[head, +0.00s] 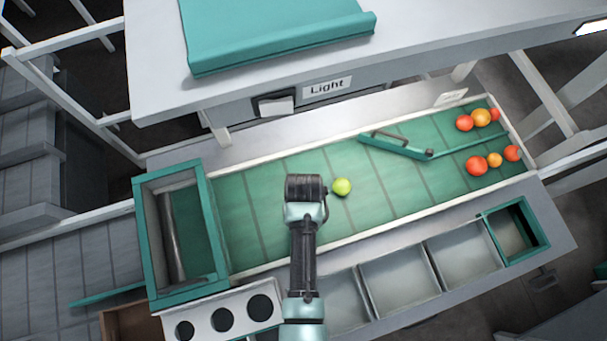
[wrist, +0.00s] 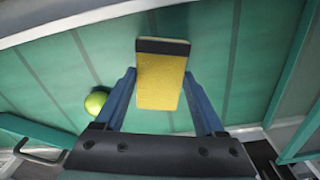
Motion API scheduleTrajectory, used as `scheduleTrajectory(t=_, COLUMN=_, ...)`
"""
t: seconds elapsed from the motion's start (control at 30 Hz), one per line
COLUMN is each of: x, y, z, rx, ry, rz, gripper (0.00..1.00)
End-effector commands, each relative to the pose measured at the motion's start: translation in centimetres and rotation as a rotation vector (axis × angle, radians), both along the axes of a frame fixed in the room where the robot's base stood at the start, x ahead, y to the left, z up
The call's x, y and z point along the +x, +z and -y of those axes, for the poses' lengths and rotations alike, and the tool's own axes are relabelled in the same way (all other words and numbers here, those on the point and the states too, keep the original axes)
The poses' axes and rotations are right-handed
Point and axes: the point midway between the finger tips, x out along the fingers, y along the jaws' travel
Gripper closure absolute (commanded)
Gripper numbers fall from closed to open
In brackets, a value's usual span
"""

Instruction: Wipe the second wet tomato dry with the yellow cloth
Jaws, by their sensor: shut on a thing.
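My gripper (wrist: 160,76) is shut on the yellow cloth (wrist: 160,90), a flat yellow pad with a dark band at its far end. In the head view my arm's end hides the fingers and the cloth. A yellow-green tomato (head: 342,187) lies on the green belt just right of my gripper. It also shows in the wrist view (wrist: 96,102), left of the fingers and apart from the cloth. Several red and orange tomatoes (head: 476,166) lie at the belt's right end. I cannot tell which tomatoes are wet.
A green diverter bar (head: 395,147) lies across the belt right of the yellow-green tomato. A green-framed box (head: 147,235) stands at the belt's left end. Grey bins (head: 400,283) and a plate with round holes (head: 240,301) line the front. A "Light" panel (head: 327,89) is behind.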

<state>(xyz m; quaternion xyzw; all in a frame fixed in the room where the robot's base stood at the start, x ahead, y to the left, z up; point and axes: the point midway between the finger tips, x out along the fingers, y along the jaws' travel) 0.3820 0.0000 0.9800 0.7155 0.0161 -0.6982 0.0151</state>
Motion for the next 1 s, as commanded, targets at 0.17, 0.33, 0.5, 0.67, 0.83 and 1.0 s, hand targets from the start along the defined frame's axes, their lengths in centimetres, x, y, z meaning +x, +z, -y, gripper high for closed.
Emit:
scheduleTrajectory(t=0.17, x=-1.4, y=-0.6, z=0.1, rx=-0.002, ry=-0.002, rz=-0.023, gripper=0.89)
scheduleTrajectory(t=0.33, x=-1.4, y=-0.6, z=0.1, rx=-0.002, ry=-0.002, rz=-0.024, gripper=0.89)
scheduleTrajectory(t=0.5, x=-1.3, y=-0.7, z=0.1, rx=-0.003, ry=-0.002, rz=-0.024, gripper=0.89)
scheduleTrajectory(t=0.67, x=-0.5, y=-0.7, z=0.1, rx=-0.003, ry=-0.002, rz=-0.021, gripper=0.99)
scheduleTrajectory(t=0.83, x=0.5, y=-0.7, z=0.1, rx=-0.003, ry=-0.001, rz=-0.020, gripper=0.99)
scheduleTrajectory(t=1.0, x=1.4, y=-0.7, z=0.0, rx=-0.002, ry=-0.001, rz=-0.017, gripper=0.99)
